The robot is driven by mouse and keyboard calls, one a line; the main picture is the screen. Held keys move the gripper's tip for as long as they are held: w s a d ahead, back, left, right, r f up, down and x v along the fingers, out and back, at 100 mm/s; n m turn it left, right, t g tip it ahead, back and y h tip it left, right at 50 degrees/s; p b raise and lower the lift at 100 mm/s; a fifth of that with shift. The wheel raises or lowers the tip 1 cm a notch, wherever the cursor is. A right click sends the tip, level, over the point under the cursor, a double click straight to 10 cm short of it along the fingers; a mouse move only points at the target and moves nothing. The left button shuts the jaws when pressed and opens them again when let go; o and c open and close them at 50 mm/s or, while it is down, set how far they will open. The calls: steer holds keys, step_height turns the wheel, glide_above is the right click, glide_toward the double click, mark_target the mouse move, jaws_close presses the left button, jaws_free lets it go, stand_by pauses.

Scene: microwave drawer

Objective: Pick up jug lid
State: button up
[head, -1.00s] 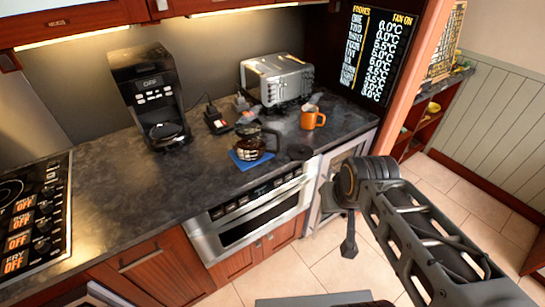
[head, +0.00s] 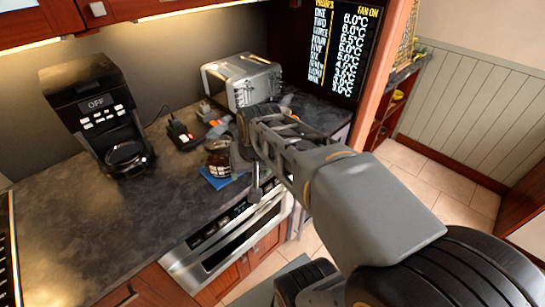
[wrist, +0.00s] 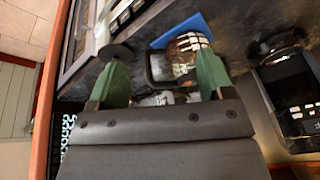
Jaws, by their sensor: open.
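The jug lid, a small dark disc (wrist: 114,53), lies on the counter by the tip of the left finger in the wrist view. In the head view my gripper (head: 254,190) hangs over the counter's front part, right of the glass jug (head: 218,165). The jug also shows in the wrist view (wrist: 188,46), between the fingers and nearer the right one. I cannot tell whether a finger touches the lid.
The jug is on a blue mat (head: 212,181). A black coffee maker (head: 100,115) stands left and a metal toaster (head: 242,80) behind. A built-in drawer appliance (head: 225,245) is below the counter edge. The counter's left part is clear.

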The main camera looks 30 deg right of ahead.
steer(key=o, duration=0.3)
steer(key=w+d+f+m, duration=0.1)
steer(key=w+d+m, duration=0.3)
steer(key=d, duration=0.3)
steer(key=shift+w+d+b, duration=0.3)
steer(key=shift+w+b, duration=0.05)
steer(key=shift+w, duration=0.25)
steer(key=w+d+f+m, duration=0.1)
steer(key=d+m, duration=0.2)
steer(key=d, duration=0.2)
steer(key=w+d+f+m+y, duration=0.1)
steer(key=w+d+f+m, duration=0.1)
steer(key=d, duration=0.4)
steer(key=shift+w+d+m+b, duration=0.25)
steer(key=shift+m+b, duration=0.15)
steer(key=shift+b, duration=0.05)
steer(key=shift+m, duration=0.3)
steer(key=x, duration=0.2)
steer(key=d+x, duration=0.1)
steer(key=x, duration=0.4)
steer(key=shift+d+f, duration=0.25)
steer(key=shift+f, duration=0.15)
steer(key=shift+p+x, duration=0.8)
steer(key=shift+x, duration=2.45)
